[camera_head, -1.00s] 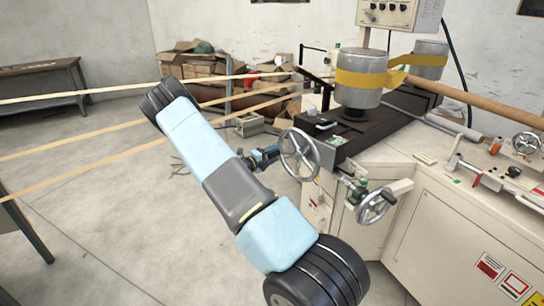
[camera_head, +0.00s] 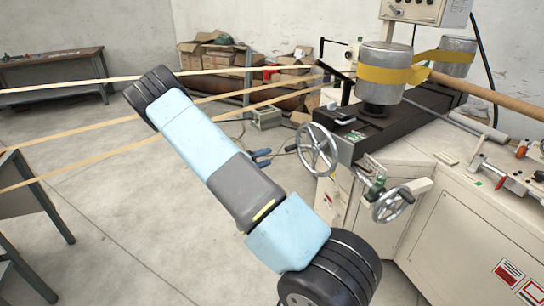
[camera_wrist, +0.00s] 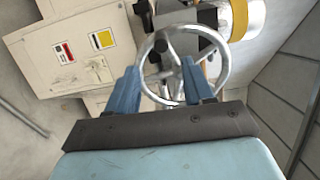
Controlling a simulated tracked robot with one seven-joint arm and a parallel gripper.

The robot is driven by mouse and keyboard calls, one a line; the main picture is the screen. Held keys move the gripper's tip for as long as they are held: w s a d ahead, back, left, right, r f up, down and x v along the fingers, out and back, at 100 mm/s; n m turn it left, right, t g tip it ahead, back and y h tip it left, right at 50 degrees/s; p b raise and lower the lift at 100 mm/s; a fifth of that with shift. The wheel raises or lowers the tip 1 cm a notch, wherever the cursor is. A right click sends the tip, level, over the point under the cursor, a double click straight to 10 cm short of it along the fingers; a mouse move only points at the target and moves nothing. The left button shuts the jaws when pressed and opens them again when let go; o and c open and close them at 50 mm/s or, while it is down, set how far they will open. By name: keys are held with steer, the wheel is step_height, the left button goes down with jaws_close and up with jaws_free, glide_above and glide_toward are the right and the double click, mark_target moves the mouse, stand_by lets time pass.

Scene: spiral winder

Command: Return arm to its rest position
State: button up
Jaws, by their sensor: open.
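My gripper (camera_head: 266,158) is open and empty. In the head view its blue fingers point at the upper handwheel, with a visible gap between them. The upper silver handwheel (camera_head: 317,150) is on the front of the winder. In the wrist view my gripper (camera_wrist: 159,68) has its two blue fingers spread, with the handwheel (camera_wrist: 226,64) showing between and beyond them. My pale-blue arm stretches across the middle of the head view, from lower right to upper left, and hides part of the floor.
The cream winder (camera_head: 452,215) fills the right side, with a second, lower handwheel (camera_head: 393,204). Pale strips (camera_head: 60,172) run across the left, close to my arm. A grey table (camera_head: 40,190) stands at the left edge. Cardboard boxes (camera_head: 212,52) lie at the back. Floor at lower left is open.

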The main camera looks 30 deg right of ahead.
steer(key=shift+a, duration=0.35)
stand_by(0.3)
steer(key=s+a+r+m+g+y, duration=0.25)
steer(key=s+r+m+y, duration=0.25)
steer(key=s+r+m, duration=0.4)
steer(key=s+a+r+m+g+y, duration=0.1)
steer(key=s+a+r+m+y, duration=0.2)
steer(key=s+r+m+y, duration=0.55)
steer(key=s+a+r+m+t+y, duration=0.2)
steer(key=s+a+r+m+t, duration=0.1)
steer(key=s+a+r+m, duration=0.4)
steer(key=s+a+r+m+t+y, duration=0.2)
steer(key=s+a+r+m+t, duration=0.2)
steer(key=s+a+r+m, duration=0.3)
steer(key=s+r+m, duration=0.4)
steer(key=s+m, duration=0.1)
steer(key=s, duration=0.2)
steer(key=shift+r+y, duration=0.1)
steer(key=shift+y, duration=0.15)
stand_by(0.3)
